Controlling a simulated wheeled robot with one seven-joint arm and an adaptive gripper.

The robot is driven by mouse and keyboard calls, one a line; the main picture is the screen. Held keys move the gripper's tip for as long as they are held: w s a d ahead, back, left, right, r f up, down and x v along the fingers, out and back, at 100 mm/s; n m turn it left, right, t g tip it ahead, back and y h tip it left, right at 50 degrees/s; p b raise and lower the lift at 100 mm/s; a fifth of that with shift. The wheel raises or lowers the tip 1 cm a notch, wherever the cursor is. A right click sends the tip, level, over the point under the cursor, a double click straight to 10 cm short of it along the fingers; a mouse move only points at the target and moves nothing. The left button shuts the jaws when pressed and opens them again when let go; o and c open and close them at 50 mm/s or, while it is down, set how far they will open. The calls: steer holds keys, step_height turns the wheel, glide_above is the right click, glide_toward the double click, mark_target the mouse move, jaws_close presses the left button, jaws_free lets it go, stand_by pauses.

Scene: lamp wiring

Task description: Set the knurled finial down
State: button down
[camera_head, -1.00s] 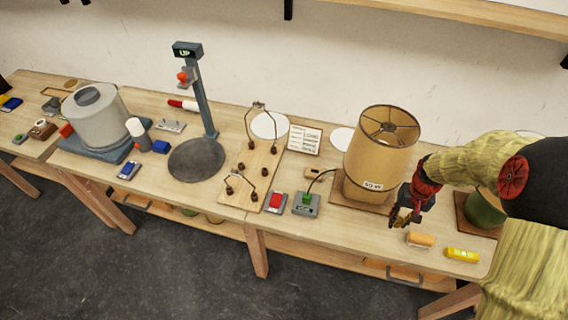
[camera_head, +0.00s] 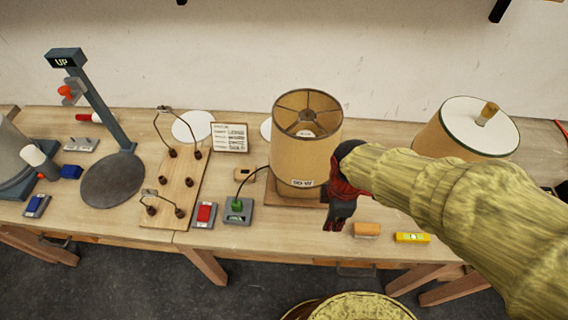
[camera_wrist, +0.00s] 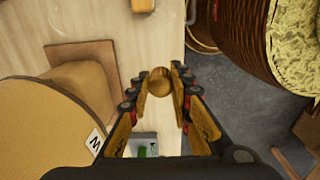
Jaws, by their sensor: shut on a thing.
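My gripper (camera_head: 335,222) hangs over the table just in front and to the right of the lamp with the tan shade (camera_head: 300,155). In the wrist view my gripper (camera_wrist: 160,95) is shut on the round brass-coloured finial (camera_wrist: 159,80), which sits between the fingertips. The tabletop lies below it, and I cannot tell how high the finial is above it. In the head view the finial is hidden by the gripper. The tan shade (camera_wrist: 45,130) is to the left in the wrist view.
An orange block (camera_head: 367,230) and a yellow level (camera_head: 412,238) lie at the front edge, right of my gripper. A grey box with a green plug (camera_head: 237,210) and a red-topped box (camera_head: 205,213) stand to the left. A white-topped shade (camera_head: 470,128) is behind my arm.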

steer(key=shift+d, duration=0.1)
steer(key=w+d+f+b, duration=0.2)
steer(key=w+d+f, duration=0.2)
steer(key=w+d+f+b, duration=0.3)
steer(key=w+d+f, duration=0.2)
steer(key=shift+w+f, duration=0.1)
steer(key=shift+w, duration=0.2)
steer(key=shift+w+d+f, duration=0.1)
steer(key=shift+d+f, duration=0.1)
steer(key=shift+f, duration=0.05)
steer(key=shift+w+d+f+b, duration=0.1)
steer(key=shift+f+b, duration=0.65)
steer(key=shift+f, duration=0.9)
steer(key=shift+f, duration=0.1)
steer(key=shift+f, duration=0.1)
steer(key=c, duration=1.6)
jaws_free()
